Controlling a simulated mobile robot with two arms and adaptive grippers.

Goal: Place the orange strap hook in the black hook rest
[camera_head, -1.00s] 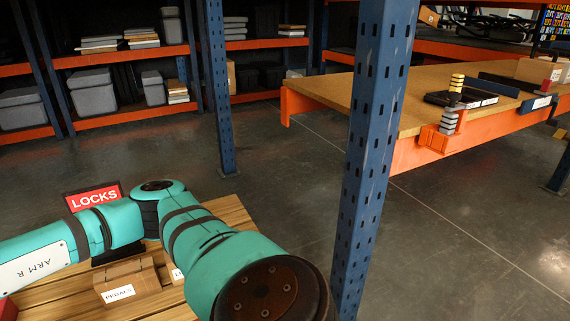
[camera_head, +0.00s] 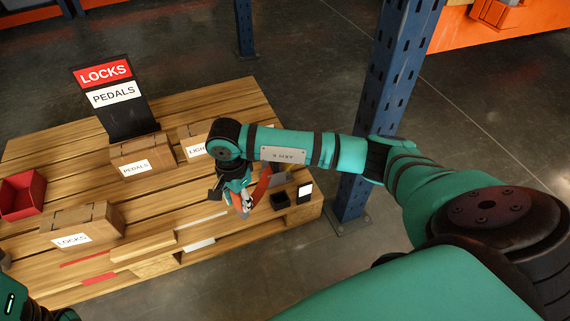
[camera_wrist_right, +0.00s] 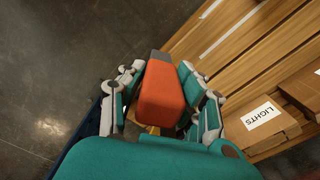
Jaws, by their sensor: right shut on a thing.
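The orange strap hook (camera_head: 262,187) is between the fingers of my right gripper (camera_head: 242,203), low over the right end of the wooden pallet. In the right wrist view the hook (camera_wrist_right: 162,95) shows as an orange block with a grey end, and the right gripper (camera_wrist_right: 160,100) is shut on it with fingers on both sides. A small black open holder (camera_head: 280,201), which looks like the black hook rest, sits near the pallet's right edge. The hook is to its left in the head view, apparently apart from it.
The pallet (camera_head: 190,118) carries a LOCKS box (camera_head: 85,225), a PEDALS box (camera_head: 140,157), a LIGHTS box (camera_head: 192,140), a red bin (camera_head: 22,195) and a sign stand (camera_head: 125,118). A white card (camera_head: 305,191) stands beside the holder. A blue rack post (camera_head: 385,110) rises close behind.

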